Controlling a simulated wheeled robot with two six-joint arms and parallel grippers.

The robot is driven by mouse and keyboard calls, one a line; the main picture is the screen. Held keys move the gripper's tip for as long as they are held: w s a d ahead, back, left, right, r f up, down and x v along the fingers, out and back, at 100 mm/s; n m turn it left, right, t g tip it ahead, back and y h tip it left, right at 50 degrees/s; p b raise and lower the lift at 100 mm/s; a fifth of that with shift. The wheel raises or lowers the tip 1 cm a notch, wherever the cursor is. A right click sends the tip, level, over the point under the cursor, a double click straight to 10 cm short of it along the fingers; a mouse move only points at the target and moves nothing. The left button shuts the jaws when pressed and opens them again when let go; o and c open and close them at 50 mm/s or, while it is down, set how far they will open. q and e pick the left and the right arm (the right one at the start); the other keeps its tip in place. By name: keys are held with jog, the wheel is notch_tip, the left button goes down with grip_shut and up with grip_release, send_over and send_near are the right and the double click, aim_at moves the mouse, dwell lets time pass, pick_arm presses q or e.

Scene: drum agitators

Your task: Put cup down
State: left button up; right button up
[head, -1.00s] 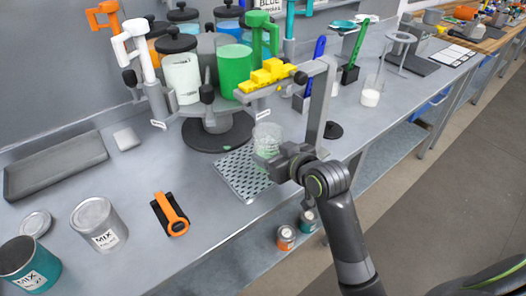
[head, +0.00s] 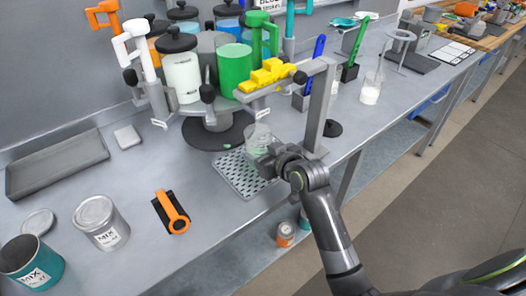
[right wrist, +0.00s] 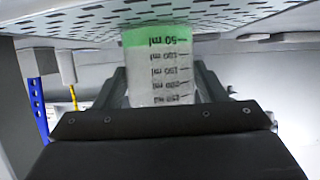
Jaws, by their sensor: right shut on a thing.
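A clear cup (head: 258,138) with graduation marks and a little green liquid is held in my right gripper (head: 268,158). In the right wrist view the cup (right wrist: 158,75) sits between the two fingers of the gripper (right wrist: 162,90), which is shut on it. The green band lies at the 50 ml mark. The cup is over the perforated drip tray (head: 238,178), below the paint carousel's green drum. In the right wrist view the perforated plate (right wrist: 90,20) is close to the cup's base; I cannot tell whether they touch. My left gripper is not in view.
The carousel with a green drum (head: 234,68) and a white drum (head: 183,78) stands behind the cup. A grey post (head: 318,105) with a yellow part (head: 268,74) is close to the right gripper.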

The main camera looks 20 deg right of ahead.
jog(key=o, duration=1.1)
jog(key=shift+f, duration=0.1)
jog(key=shift+o, duration=0.2)
jog(key=shift+s+r, duration=0.1)
jog(key=shift+r, duration=0.1)
jog(key=v, duration=1.1)
jog(key=shift+s+r, duration=0.2)
jog(key=shift+s, duration=0.1)
jog(key=shift+d, duration=0.15)
